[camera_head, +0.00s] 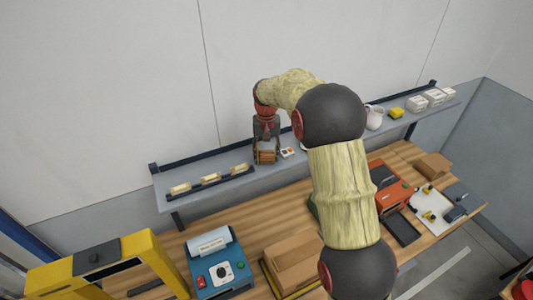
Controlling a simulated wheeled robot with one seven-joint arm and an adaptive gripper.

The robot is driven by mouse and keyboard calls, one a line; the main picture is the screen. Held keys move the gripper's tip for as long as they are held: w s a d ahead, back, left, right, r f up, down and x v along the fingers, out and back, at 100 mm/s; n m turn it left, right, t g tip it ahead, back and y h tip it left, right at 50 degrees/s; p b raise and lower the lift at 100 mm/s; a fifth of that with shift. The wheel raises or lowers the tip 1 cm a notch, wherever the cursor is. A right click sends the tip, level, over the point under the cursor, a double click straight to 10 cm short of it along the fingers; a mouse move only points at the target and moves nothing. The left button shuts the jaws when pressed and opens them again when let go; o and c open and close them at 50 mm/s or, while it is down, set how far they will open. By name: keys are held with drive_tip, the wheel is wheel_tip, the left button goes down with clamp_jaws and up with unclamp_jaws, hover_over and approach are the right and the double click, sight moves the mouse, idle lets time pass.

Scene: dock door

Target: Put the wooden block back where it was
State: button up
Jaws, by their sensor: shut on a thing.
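The wooden block (267,157) is brown and shows at the end of my gripper (266,148). My gripper points down over the grey wall shelf (238,185) and is shut on the block. I cannot tell whether the block touches the shelf or hangs just above it. My arm crosses the middle of the view and hides part of the shelf and the bench below.
Several small pale items in dark holders (210,179) stand left on the shelf. A small white item (288,152) lies just right of the block. White boxes (434,96), a yellow item (396,112) and a white jug (374,117) stand farther right. The bench (250,221) below is crowded.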

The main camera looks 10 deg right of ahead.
drive_tip(key=shift+s, duration=0.1)
drive_tip(key=shift+f, duration=0.2)
drive_tip(key=o, duration=1.1)
drive_tip(key=shift+r, duration=0.2)
